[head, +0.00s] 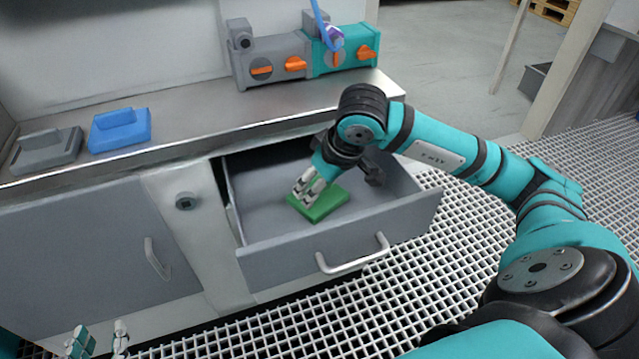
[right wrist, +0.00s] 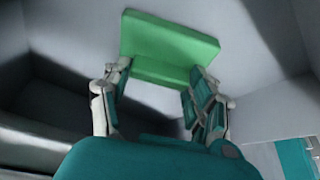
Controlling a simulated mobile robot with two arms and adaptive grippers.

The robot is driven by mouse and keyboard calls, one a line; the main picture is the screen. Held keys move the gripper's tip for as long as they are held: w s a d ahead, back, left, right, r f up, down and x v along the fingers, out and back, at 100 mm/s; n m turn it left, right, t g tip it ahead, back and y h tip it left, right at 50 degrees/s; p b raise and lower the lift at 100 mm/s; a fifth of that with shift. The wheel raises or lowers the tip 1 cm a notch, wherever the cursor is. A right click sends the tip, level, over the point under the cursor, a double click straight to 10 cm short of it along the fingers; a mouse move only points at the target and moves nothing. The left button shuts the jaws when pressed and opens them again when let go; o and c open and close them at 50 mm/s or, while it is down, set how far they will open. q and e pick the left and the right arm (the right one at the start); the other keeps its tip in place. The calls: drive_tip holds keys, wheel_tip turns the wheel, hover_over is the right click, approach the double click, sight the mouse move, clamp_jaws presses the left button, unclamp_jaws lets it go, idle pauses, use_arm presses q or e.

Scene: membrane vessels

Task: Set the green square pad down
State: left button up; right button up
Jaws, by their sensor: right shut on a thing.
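The green square pad (head: 322,206) is inside the open drawer (head: 340,238), low and close to its floor; I cannot tell if it touches the floor. My right gripper (head: 306,190) reaches down into the drawer and is shut on the pad's near left part. In the right wrist view the pad (right wrist: 168,45) sits between the fingertips of my right gripper (right wrist: 155,88), with the grey drawer around it. My left gripper (head: 100,337) is at the bottom left of the head view, its two fingers apart with nothing between them.
On the metal counter (head: 200,108) above stand a blue block-like holder (head: 120,130), a grey one (head: 45,152), and grey and teal units (head: 270,58) with orange knobs. The drawer's front wall and handle (head: 352,255) stick out over the grating floor. The rest of the drawer looks empty.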

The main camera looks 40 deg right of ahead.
sight(328, 201)
drive_tip(key=shift+f, duration=0.15)
drive_tip(key=o, duration=1.2)
drive_tip(key=shift+c, duration=0.2)
use_arm(q)
drive_tip(key=shift+w+d+r+t, duration=0.2)
drive_tip(key=shift+r+t, duration=0.1)
drive_tip(key=shift+r, duration=0.2)
use_arm(e)
drive_tip(key=p+v, duration=0.1)
drive_tip(key=v, duration=0.5)
drive_tip(key=shift+w+r+p, duration=0.1)
drive_tip(key=shift+r+p, duration=0.15)
drive_tip(key=shift+p, duration=0.15)
use_arm(q)
drive_tip(key=s+a+f+g+y+p, duration=0.1)
drive_tip(key=s+a+f+g, duration=0.3)
drive_tip(key=s+f+g, duration=0.4)
drive_tip(key=shift+s+a+f+y, duration=0.2)
drive_tip(key=shift+s+f+y, duration=0.4)
drive_tip(key=shift+s+f, duration=0.5)
use_arm(e)
drive_tip(key=shift+v, duration=2.95)
use_arm(q)
drive_tip(key=shift+s+r, duration=0.2)
